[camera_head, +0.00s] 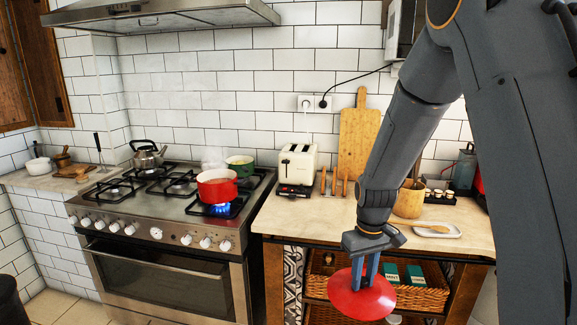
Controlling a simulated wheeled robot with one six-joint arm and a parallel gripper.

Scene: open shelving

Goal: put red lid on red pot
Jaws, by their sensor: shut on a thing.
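The red pot (217,189) stands on the front right burner of the stove, over a blue flame, uncovered, with steam above it. My gripper (364,274) is shut on the red lid (362,297) and holds it tilted in front of the wooden counter, below the worktop's height in the picture. The lid's broad red face is turned partly toward the camera. The gripper and lid are to the right of the pot and nearer the camera. The lid's knob is hidden between the fingers.
A green pot (240,166) stands just behind the red pot, and a kettle (147,155) is at the back left. A toaster (297,166) stands on the worktop (300,222) right of the stove. A wicker basket (424,297) is below, behind the lid. The worktop's front left is clear.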

